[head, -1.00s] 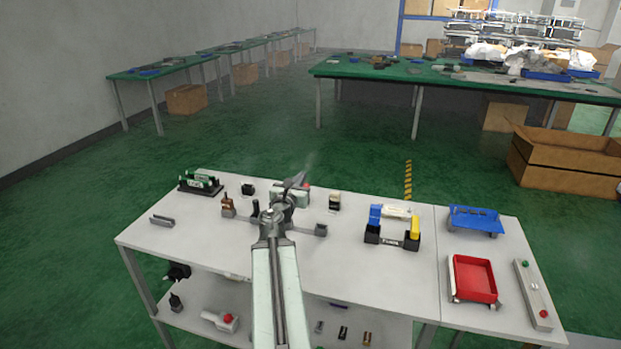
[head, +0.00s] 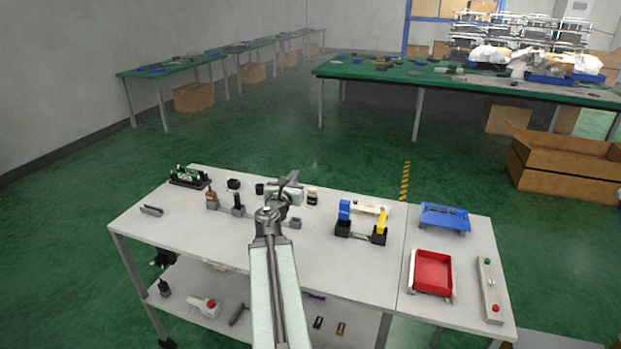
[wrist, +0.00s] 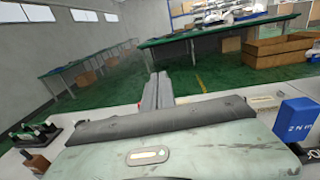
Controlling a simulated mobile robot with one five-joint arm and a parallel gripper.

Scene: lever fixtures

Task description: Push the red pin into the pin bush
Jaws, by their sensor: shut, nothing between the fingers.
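I cannot make out the red pin or its pin bush for certain in either current view; my arm and gripper cover part of the bench middle. My gripper (head: 290,181) is above the back middle of the white bench, its fingers together and empty. In the wrist view the shut fingers (wrist: 158,91) point away over the bench's far edge. A grey fixture bar with a brown block (head: 211,199) and a black post (head: 238,204) at its left lies partly behind my arm; its right end block (head: 295,222) shows beyond the arm.
A blue and yellow fixture (head: 362,223) stands right of my arm. A small dark-and-pale piece (head: 313,196) is close right of my gripper. A green-black fixture (head: 188,177) is at the back left. A red tray (head: 432,272), blue tray (head: 444,217) and button strip (head: 489,290) are at the right.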

